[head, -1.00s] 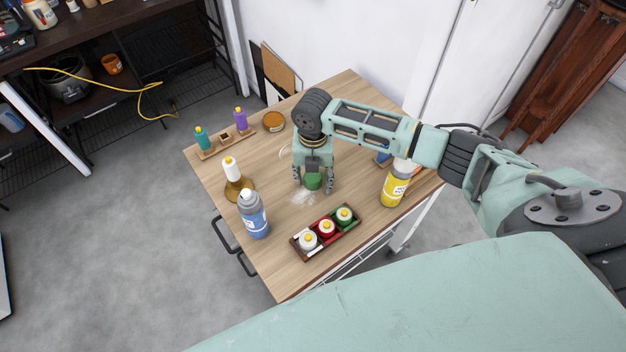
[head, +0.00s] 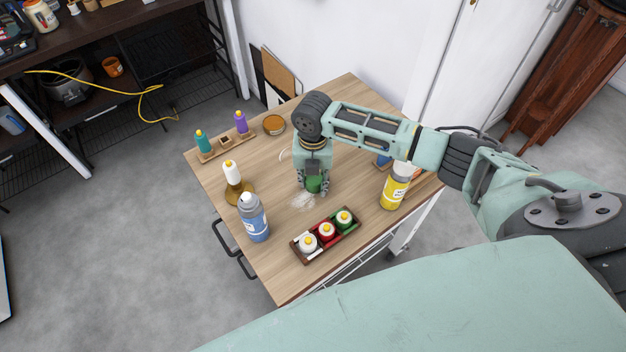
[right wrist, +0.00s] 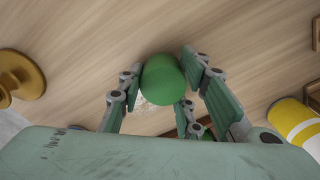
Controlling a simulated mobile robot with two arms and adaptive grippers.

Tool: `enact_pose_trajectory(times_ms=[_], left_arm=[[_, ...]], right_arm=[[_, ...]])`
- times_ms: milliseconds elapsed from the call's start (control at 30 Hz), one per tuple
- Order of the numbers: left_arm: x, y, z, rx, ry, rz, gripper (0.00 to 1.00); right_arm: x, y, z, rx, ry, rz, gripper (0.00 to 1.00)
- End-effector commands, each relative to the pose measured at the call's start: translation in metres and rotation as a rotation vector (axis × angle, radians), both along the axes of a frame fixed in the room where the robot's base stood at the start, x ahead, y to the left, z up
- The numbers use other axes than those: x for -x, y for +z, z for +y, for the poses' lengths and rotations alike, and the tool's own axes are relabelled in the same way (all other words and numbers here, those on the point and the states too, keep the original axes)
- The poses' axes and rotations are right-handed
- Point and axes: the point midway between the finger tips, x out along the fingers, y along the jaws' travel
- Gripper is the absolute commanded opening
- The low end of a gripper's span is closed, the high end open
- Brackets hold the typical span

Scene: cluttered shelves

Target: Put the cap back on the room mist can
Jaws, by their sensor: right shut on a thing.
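A green cap (head: 314,185) is on the wooden table, between the fingers of my right gripper (head: 313,190). The gripper points down and is shut on the cap. The cap also shows in the right wrist view (right wrist: 163,80), with fingers on both sides. A blue can (head: 254,219) with a grey top stands upright at the table's left front edge. A yellow can (head: 395,187) with a pale top stands upright near the right edge. I cannot read which can is the room mist. My left gripper is out of view.
A tray (head: 325,236) of small bottles with red, green and white parts lies at the front. A wooden rack (head: 225,148) with teal and purple bottles and an orange-brown tin (head: 273,125) are at the back.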

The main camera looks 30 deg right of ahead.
Motion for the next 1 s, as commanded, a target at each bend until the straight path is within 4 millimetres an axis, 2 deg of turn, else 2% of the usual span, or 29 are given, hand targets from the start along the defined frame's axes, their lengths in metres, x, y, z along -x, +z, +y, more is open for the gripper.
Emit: enact_pose_trajectory(times_ms=[800, 1000], left_arm=[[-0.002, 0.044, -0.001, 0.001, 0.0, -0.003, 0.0], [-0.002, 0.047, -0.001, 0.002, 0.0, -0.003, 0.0]], right_arm=[[0.0, 0.044, 0.0, 0.0, 0.0, 0.0, 0.05], [0.0, 0.048, 0.0, 0.0, 0.0, 0.0, 0.05]])
